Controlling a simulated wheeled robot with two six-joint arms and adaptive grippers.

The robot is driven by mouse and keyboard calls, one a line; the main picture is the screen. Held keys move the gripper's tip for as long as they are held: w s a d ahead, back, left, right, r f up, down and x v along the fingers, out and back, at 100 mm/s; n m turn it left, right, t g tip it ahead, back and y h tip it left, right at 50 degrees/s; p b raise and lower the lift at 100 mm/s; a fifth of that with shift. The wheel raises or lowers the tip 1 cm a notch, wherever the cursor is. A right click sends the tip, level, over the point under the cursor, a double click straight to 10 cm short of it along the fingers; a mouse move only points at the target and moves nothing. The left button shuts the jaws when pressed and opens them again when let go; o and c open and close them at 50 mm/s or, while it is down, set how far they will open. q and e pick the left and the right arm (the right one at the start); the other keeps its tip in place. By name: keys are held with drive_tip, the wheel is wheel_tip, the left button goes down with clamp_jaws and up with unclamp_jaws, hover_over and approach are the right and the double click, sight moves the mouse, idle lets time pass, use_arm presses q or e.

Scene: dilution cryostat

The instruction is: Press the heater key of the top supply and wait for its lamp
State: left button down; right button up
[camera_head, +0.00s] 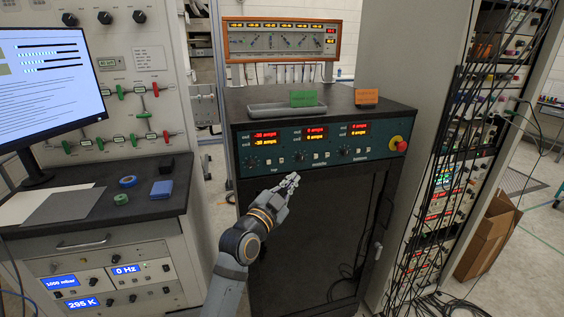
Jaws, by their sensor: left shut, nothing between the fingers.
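The teal supply panel (323,143) spans the top front of a black cabinet. It has three sections side by side, each with red and yellow readouts, a knob and small pale keys. The left section, whose label seems to read "top", has a readout (265,135) of about -30 amps. Its small pale keys (268,159) sit below the readout. I cannot tell which key is the heater key, or whether a lamp is lit. My left gripper (294,178) is shut and empty, in front of the cabinet just below the panel, apart from the keys as far as I can see. My right gripper is out of view.
A red emergency knob (399,144) sticks out at the panel's right end. A cable-hung rack (450,170) stands right; a desk with a monitor (42,95) stands left.

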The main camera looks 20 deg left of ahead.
sight(281, 160)
use_arm(q)
drive_tip(key=shift+w+a+b, duration=0.35)
drive_tip(key=shift+w+a, duration=0.4)
drive_tip(key=shift+w, duration=0.35)
drive_tip(key=shift+w+a+b, duration=0.3)
drive_tip(key=shift+w+a, duration=0.5)
drive_tip(key=shift+w, duration=0.35)
drive_tip(key=shift+w+a+b, duration=0.35)
drive_tip(key=shift+w+a, duration=0.4)
drive_tip(key=shift+w, duration=0.35)
drive_tip(key=shift+w+a+f+b, duration=0.1)
drive_tip(key=shift+w+a+b, duration=0.05)
drive_tip(key=shift+b, duration=0.2)
drive_tip(key=shift+w, duration=0.2)
drive_tip(key=shift+w+a+b, duration=0.3)
drive_tip(key=shift+b, duration=0.05)
drive_tip(key=shift+s+d, duration=0.1)
drive_tip(key=shift+s+d+p, duration=0.3)
drive_tip(key=shift+s+d, duration=0.1)
drive_tip(key=shift+s, duration=0.25)
